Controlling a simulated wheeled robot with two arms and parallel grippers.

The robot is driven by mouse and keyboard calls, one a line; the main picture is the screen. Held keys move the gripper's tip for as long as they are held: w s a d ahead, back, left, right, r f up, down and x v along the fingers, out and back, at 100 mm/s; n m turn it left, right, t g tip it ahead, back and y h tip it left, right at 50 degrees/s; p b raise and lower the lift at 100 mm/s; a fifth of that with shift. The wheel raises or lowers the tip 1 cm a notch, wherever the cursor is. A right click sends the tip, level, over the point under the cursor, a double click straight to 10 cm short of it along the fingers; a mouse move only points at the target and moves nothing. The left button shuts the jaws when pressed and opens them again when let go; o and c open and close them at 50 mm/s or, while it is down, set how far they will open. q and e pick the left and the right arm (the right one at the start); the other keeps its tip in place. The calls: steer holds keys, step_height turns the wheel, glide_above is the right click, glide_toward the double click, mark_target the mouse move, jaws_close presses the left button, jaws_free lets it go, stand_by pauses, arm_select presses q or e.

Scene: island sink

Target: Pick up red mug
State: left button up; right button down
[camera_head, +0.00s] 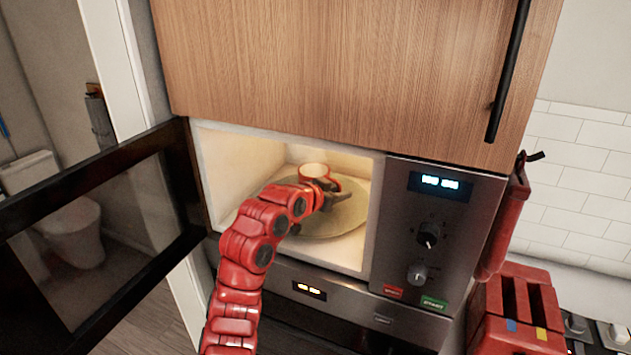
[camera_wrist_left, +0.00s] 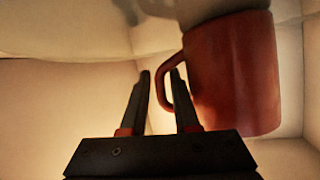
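The red mug (camera_head: 315,170) stands upright on the round plate (camera_head: 352,213) inside the open microwave, its pale inside showing from above. In the left wrist view the mug (camera_wrist_left: 240,75) is large at the right, with its handle toward the fingers. My left gripper (camera_wrist_left: 161,74) is at the handle. Its two fingers are apart, and the outer part of the handle shows between them. In the head view my left gripper (camera_head: 328,193) is partly hidden by its own arm in front of the mug. A dark tip of my right gripper (camera_head: 530,157) shows at the right edge; its fingers are unclear.
The microwave door (camera_head: 95,205) hangs open to the left. The cavity walls and ceiling are close around my left arm. The control panel (camera_head: 432,235) is right of the opening, and a wooden cabinet (camera_head: 340,70) is above.

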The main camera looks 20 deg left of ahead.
arm_select(q)
jaws_close()
stand_by(1.4)
